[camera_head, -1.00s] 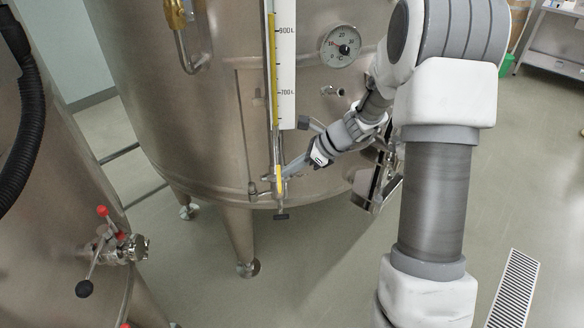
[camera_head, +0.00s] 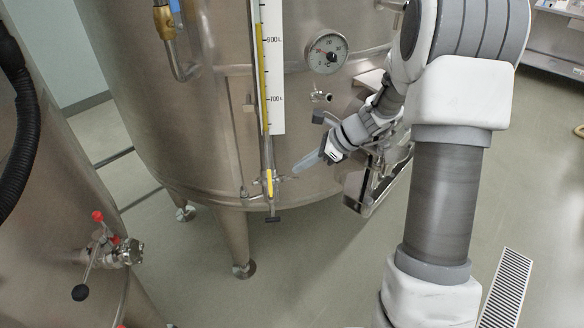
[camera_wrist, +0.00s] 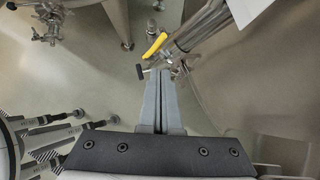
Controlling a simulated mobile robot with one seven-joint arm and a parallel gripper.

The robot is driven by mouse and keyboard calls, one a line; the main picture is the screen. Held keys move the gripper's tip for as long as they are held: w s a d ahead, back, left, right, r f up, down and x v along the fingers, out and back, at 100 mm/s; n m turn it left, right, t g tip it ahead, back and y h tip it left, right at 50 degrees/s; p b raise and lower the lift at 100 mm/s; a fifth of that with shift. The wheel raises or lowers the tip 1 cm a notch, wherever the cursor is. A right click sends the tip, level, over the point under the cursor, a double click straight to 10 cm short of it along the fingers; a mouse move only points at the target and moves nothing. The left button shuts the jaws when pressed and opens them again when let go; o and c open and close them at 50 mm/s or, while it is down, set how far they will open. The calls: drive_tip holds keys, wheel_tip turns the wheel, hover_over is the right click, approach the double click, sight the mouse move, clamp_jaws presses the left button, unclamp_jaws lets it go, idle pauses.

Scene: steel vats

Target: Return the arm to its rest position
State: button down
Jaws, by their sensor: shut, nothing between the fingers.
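My gripper (camera_head: 308,162) is shut and empty in the head view, its fingers pointing left toward the sight-glass valve at the bottom of the large steel vat (camera_head: 160,90). A gap shows between the fingertips and the yellow valve handle (camera_head: 269,183). In the wrist view my gripper (camera_wrist: 160,75) shows two grey fingers pressed together. The yellow handle (camera_wrist: 155,46) lies just beyond their tips there, tilted beside the steel tube. My arm comes down from the upper right in the head view.
A round dial thermometer (camera_head: 327,53) and a small tap (camera_head: 321,96) stick out of the vat near my wrist. A steel manway fitting (camera_head: 378,185) is under my forearm. A second vat (camera_head: 40,200) with a red-handled valve (camera_head: 110,250) stands left. Open floor (camera_head: 330,270) lies in front.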

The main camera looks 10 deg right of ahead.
drive_tip(key=a+r+v, duration=0.1)
drive_tip(key=v, duration=0.7)
drive_tip(key=s+a+r+n+g+h, duration=0.1)
drive_tip(key=s+a+r+n+h, duration=0.15)
drive_tip(key=s+r+n, duration=0.2)
drive_tip(key=s+a+r+n+h, duration=0.1)
drive_tip(key=s+a+r+n, duration=0.25)
drive_tip(key=s+n, duration=0.25)
drive_tip(key=s+r+n+t+h, duration=0.2)
drive_tip(key=s+n+h, duration=0.2)
drive_tip(key=s+n, duration=0.8)
drive_tip(key=shift+s+r+t, duration=0.3)
drive_tip(key=shift+s, duration=0.5)
